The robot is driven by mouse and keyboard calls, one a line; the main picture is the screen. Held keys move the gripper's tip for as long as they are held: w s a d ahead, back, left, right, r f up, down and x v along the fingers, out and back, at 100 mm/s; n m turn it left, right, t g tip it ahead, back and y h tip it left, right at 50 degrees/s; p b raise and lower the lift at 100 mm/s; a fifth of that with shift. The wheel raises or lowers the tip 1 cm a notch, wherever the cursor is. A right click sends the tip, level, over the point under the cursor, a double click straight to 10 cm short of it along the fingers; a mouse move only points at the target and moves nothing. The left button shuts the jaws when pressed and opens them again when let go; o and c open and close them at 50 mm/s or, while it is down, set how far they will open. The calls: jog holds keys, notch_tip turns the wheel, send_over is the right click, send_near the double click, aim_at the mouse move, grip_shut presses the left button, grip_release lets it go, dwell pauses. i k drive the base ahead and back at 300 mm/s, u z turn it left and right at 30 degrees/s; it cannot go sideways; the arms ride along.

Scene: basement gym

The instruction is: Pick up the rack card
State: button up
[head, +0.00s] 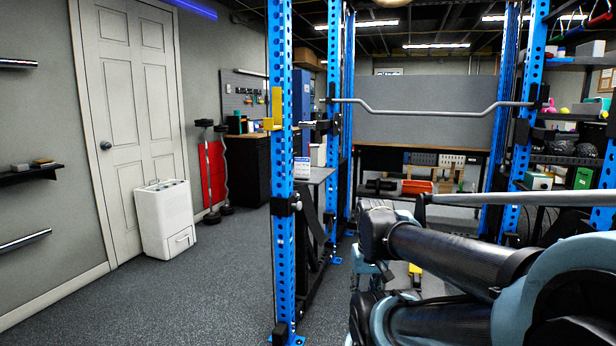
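A small white card with a blue top edge (302,167), which looks like the rack card, stands on a grey ledge (321,175) beside the near blue upright of the power rack. Its print is too small to read. My arm fills the lower right of the head view, well to the right of the card and nearer the camera. I cannot make out the fingers of my gripper in this view. Nothing is seen touching the card.
The blue rack upright (283,240) stands just left of the card. A barbell (430,108) crosses the rack behind. A white dehumidifier-like box (164,219) stands by the door (130,110). The floor (190,290) at left is clear.

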aim_at(302, 166)
jog(key=z, duration=3.65)
jog(key=k, duration=2.55)
jog(key=u, duration=0.8)
